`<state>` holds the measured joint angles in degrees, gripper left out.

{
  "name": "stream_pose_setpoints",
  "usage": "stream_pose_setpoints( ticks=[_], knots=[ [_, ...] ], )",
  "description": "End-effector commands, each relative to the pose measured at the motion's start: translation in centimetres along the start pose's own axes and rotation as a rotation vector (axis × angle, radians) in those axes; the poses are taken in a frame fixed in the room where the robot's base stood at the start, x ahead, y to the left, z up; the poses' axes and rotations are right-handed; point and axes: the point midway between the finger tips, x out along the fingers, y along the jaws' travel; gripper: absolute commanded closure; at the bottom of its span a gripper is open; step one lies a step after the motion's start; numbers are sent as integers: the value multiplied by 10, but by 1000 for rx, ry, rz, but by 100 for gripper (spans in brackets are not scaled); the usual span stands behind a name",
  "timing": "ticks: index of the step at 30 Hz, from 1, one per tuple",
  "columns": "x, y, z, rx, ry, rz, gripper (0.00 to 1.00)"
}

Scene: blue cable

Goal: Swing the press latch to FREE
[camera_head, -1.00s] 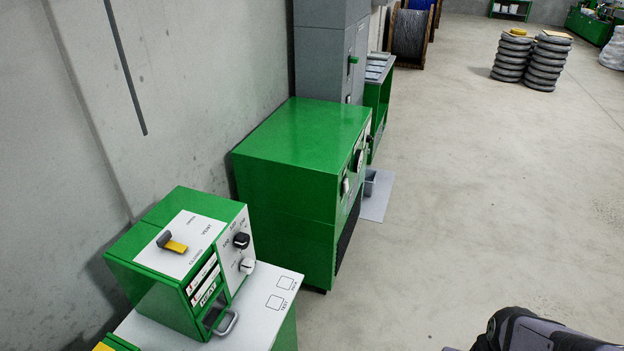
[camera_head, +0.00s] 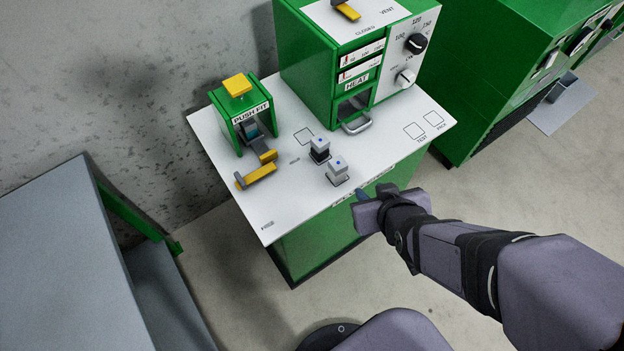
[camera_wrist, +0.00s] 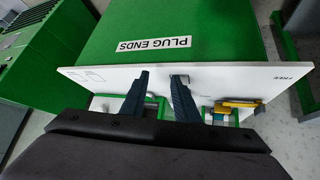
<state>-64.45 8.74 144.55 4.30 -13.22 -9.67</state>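The green PUSH FIT press (camera_head: 240,118) with a yellow top stands on the white bench top at the left in the head view. In front of it lies a yellow lever (camera_head: 257,176), seemingly the press latch, pointing right; it also shows at the right in the wrist view (camera_wrist: 238,104). A FREE label (camera_wrist: 291,77) is printed near the bench's edge in the wrist view. My gripper (camera_head: 362,203) is off the bench's front edge, right of the lever and apart from it. In the wrist view its two fingers (camera_wrist: 161,76) are spread with nothing held.
Two grey plug blocks (camera_head: 329,160) stand on the bench top between the lever and my gripper. The green HEAT box (camera_head: 350,60) stands behind. A grey-topped table (camera_head: 60,260) is at the left. A green cabinet (camera_head: 490,80) stands at the right.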

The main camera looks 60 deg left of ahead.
Motion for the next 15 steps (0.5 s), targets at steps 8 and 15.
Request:
stream_pose_setpoints(
  ticks=[8, 15],
  knots=[
    [27, -144, -25, -170, 280, -194, 72],
    [12, -220, -36, -174, 453, -325, 72]
  ],
)
